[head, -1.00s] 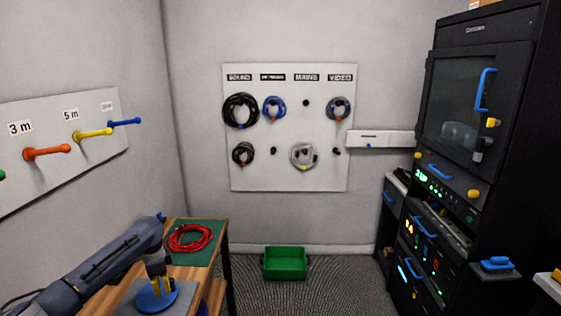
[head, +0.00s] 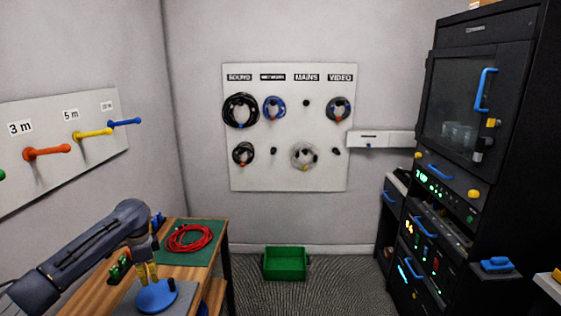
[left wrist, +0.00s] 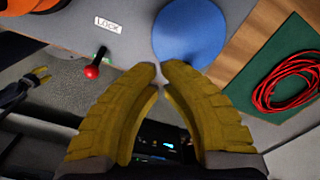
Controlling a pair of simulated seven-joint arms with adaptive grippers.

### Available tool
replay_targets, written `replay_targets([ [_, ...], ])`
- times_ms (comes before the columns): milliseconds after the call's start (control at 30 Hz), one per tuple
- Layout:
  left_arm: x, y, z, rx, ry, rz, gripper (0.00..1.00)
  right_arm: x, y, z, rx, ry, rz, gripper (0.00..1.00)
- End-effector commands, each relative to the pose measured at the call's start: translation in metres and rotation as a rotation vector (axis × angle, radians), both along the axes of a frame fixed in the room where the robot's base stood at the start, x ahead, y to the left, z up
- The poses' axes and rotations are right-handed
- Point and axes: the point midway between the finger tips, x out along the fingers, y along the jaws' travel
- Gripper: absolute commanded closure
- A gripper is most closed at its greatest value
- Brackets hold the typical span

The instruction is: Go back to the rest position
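My left gripper (head: 147,272) hangs in the head view just above the back left of the blue round disc (head: 157,296) on the workbench. In the left wrist view its two yellow fingers (left wrist: 160,72) stand slightly apart with nothing between them. The disc (left wrist: 190,32) lies beyond the fingertips there. A small yellow-fingered gripper, apparently my right one (left wrist: 41,76), shows at the left of the left wrist view, too small to read its opening. It is not seen in the head view.
A coiled red cable (head: 189,238) lies on a green mat (head: 205,257). A green crate (head: 285,263) stands on the floor. Cables hang on the back board (head: 325,120). Pegs stick out from the left wall. A black equipment rack (head: 440,220) stands right. Middle floor is clear.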

Motion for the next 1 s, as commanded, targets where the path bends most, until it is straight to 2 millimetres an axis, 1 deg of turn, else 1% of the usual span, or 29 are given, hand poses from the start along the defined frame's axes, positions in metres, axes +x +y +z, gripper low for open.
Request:
replay_targets([
  [33, 0.001, 0.001, 0.006, 0.001, -0.003, -0.001, 1.00, 0.000, 0.000, 0.000, 0.000, 0.000, 0.000, 0.56],
  [100, 0.000, 0.000, 0.011, 0.000, -0.002, -0.001, 1.00, 0.000, 0.000, 0.000, 0.000, 0.000, 0.000, 0.56],
  [300, 0.000, -0.001, 0.020, 0.000, -0.001, -0.002, 1.00, 0.000, 0.000, 0.000, 0.000, 0.000, 0.000, 0.56],
  [833, 0.001, -0.002, 0.020, -0.002, -0.001, -0.002, 1.00, 0.000, -0.002, 0.000, -0.002, -0.001, 0.001, 0.56],
  [933, 0.006, -0.011, 0.014, -0.019, -0.015, -0.006, 1.00, 0.000, -0.002, 0.000, -0.002, 0.000, 0.001, 0.56],
  [967, 0.009, -0.017, 0.010, -0.030, -0.023, -0.007, 1.00, 0.000, -0.002, 0.000, -0.002, 0.000, 0.001, 0.56],
  [1000, 0.014, -0.027, 0.003, -0.047, -0.039, -0.012, 1.00, 0.000, -0.002, 0.000, -0.002, 0.000, 0.001, 0.56],
])
